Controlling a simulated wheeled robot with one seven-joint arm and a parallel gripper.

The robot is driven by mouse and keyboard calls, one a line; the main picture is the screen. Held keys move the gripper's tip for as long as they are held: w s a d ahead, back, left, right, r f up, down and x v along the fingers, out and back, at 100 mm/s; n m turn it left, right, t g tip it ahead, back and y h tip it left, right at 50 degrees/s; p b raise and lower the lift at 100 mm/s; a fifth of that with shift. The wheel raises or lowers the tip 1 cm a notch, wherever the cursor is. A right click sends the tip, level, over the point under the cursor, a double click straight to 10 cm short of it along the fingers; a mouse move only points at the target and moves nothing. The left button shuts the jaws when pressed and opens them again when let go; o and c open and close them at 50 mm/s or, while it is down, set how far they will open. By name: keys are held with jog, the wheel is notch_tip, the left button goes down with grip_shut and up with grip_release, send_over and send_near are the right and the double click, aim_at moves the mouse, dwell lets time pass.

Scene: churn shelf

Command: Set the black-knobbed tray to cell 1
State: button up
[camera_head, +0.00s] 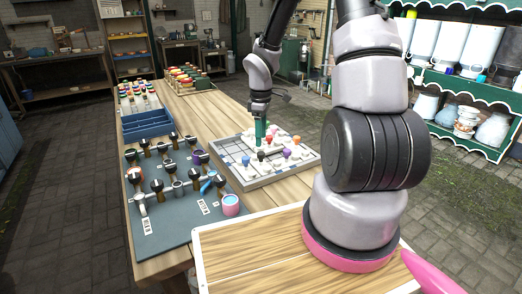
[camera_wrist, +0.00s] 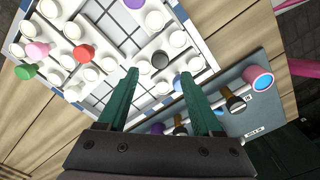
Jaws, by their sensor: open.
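The black-knobbed tray (camera_wrist: 160,61) sits on the grid board, among white pieces with coloured knobs. Its dark knob shows just beyond my fingertips in the wrist view; the head view shows a dark knob (camera_head: 261,155) below my gripper. The grid board (camera_head: 250,184) has a grey frame and lies on the wooden table. My gripper (camera_wrist: 158,79) has two green fingers, spread apart with nothing between them. In the head view my gripper (camera_head: 261,134) points down over the board. I cannot read which cell is cell 1.
A blue divided box (camera_head: 147,124) stands behind the mat.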

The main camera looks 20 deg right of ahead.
aim_at(261, 153)
notch_tip(261, 153, down, 6)
dwell(0.4)
grip_shut()
dwell(1.2)
